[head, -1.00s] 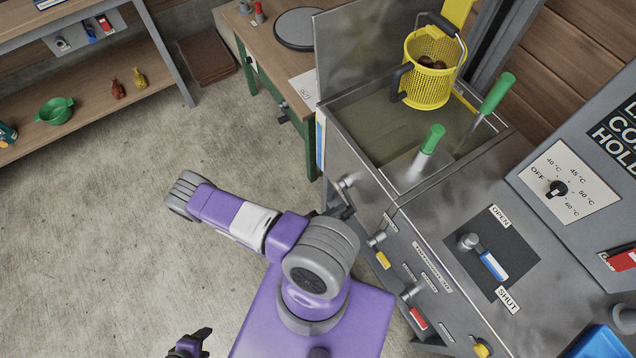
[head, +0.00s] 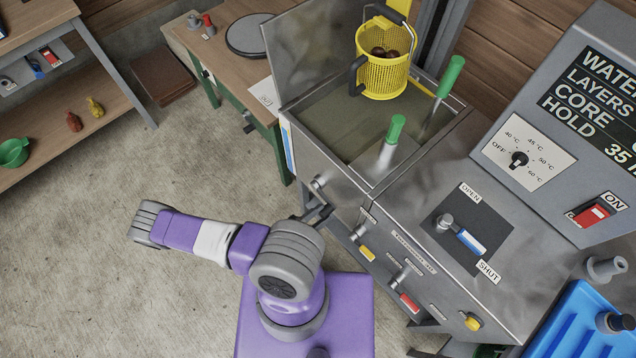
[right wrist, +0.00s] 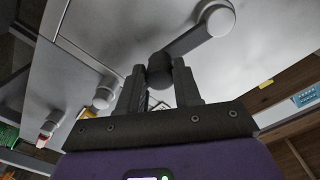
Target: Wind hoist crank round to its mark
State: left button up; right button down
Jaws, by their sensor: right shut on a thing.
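The hoist crank (head: 317,184) is a grey metal arm on the front wall of the steel tank (head: 341,222), near its left end. In the right wrist view the crank (right wrist: 205,32) runs from a round pale hub down to a dark grip. My right gripper (head: 319,212) is at the crank in the head view, partly hidden by my arm. In the wrist view its fingers (right wrist: 160,80) are shut around the grip. I cannot make out the crank's mark. A yellow basket (head: 384,78) with brown chestnuts hangs above the tank's water. My left gripper is out of view.
Valve handles with yellow (head: 367,253) and red (head: 409,303) grips stick out along the front, right of the crank. A blue lever (head: 470,242) and a control box (head: 560,100) stand further right. A blue crate (head: 572,318) is at lower right. The floor at left is clear.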

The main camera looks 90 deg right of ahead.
jog(key=c, duration=0.8)
grip_release()
jog(key=v, duration=0.7)
jog(key=shift+w+a+p, duration=0.2)
jog(key=shift+p, duration=0.1)
